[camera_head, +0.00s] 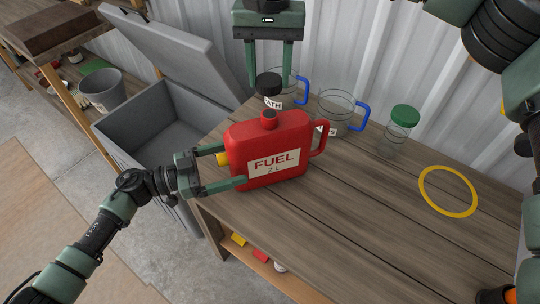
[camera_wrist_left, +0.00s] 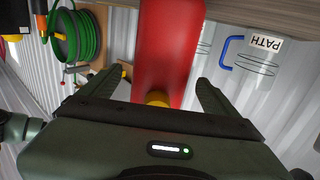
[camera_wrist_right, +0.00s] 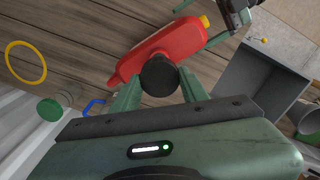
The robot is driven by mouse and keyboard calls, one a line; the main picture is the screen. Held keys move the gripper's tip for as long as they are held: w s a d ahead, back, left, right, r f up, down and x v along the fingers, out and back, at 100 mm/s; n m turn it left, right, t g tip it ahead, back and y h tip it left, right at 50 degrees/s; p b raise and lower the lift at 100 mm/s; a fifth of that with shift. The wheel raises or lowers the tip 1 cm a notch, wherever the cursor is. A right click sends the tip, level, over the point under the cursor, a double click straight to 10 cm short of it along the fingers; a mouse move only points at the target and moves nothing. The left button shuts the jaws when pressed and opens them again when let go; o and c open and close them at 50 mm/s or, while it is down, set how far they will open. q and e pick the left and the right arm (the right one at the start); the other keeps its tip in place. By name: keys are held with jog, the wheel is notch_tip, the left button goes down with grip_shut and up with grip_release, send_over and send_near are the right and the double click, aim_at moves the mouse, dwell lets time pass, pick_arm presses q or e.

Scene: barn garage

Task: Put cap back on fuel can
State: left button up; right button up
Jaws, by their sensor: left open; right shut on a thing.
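The red fuel can (camera_head: 285,140) stands upright on the wooden workbench, its open neck (camera_head: 269,121) facing up. My right gripper (camera_head: 269,84) is shut on the black cap (camera_head: 269,82), holding it above the neck with a gap between. In the right wrist view the cap (camera_wrist_right: 159,76) sits between the fingertips and hides part of the can (camera_wrist_right: 170,48). My left gripper (camera_head: 226,166) is open at the can's left end, by its yellow knob (camera_head: 222,159). In the left wrist view its fingers lie either side of the can (camera_wrist_left: 168,50), apart from it.
Clear jugs with blue handles (camera_head: 337,112) stand close behind the can, along with a green-lidded jar (camera_head: 402,120). A yellow ring (camera_head: 447,191) lies at the right.

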aim_at(248, 158)
pick_arm(q)
jog(key=shift+x, duration=2.35)
grip_shut()
pick_arm(e)
jog(key=shift+f, duration=2.5)
jog(key=shift+f, duration=0.85)
jog(key=shift+f, duration=0.6)
